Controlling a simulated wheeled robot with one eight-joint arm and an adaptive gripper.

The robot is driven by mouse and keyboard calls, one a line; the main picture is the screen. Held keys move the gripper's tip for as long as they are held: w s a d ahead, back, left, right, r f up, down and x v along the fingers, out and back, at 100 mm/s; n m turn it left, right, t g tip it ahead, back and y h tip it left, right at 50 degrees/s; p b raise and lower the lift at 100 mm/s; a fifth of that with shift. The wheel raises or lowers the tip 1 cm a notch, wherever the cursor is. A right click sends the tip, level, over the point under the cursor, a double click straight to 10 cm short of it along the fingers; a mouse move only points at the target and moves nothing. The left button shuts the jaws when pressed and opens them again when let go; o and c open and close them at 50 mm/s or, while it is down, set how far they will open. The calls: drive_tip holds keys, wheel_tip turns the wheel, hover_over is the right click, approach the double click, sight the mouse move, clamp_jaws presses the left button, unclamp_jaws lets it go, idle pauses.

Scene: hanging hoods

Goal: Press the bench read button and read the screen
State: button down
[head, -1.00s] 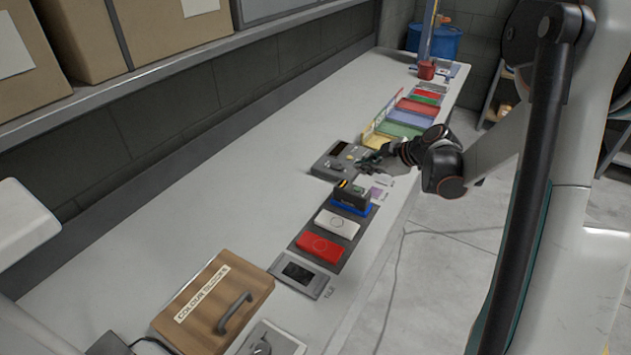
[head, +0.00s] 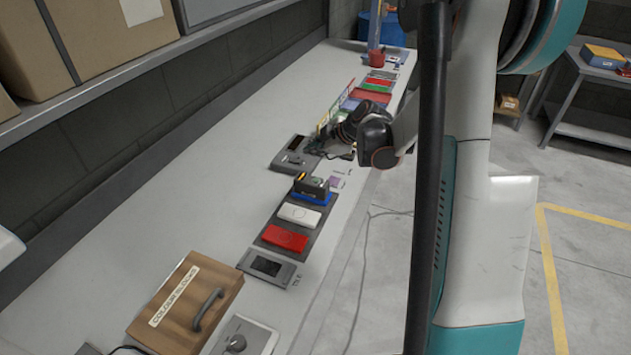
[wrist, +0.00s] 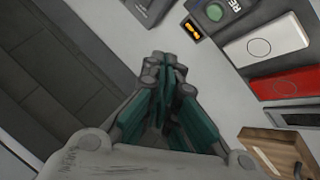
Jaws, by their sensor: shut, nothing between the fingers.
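A grey bench unit (head: 288,158) with a dark screen window (head: 296,142) sits on the white bench. I can read nothing on that screen, and its button is too small to make out. My gripper (head: 316,146) is at the unit's right side in the head view, partly hidden behind my wrist; I cannot tell whether it touches. In the wrist view my gripper (wrist: 167,68) has its fingers together and empty.
A white tile (head: 299,215), a red tile (head: 285,238) and a flat grey panel with a dark screen (head: 268,266) lie nearer. A wooden box with a handle (head: 187,303) is in front. Coloured trays (head: 370,96) stand farther back. The left bench top is clear.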

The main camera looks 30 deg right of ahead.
sight(315, 181)
wheel_tip(315, 181, down, 8)
drive_tip(key=b, duration=0.5)
drive_tip(key=shift+f, duration=0.1)
idle(1.2)
drive_tip(key=shift+f+b, duration=0.35)
drive_tip(key=shift+b, duration=0.25)
drive_tip(key=shift+f+b, duration=0.35)
drive_tip(key=shift+b, duration=0.05)
idle(0.3)
drive_tip(key=shift+r, duration=0.15)
drive_tip(key=shift+r+p, duration=0.5)
drive_tip(key=shift+r, duration=0.15)
idle(0.3)
drive_tip(key=shift+r+p, duration=1.6)
drive_tip(key=shift+r, duration=0.95)
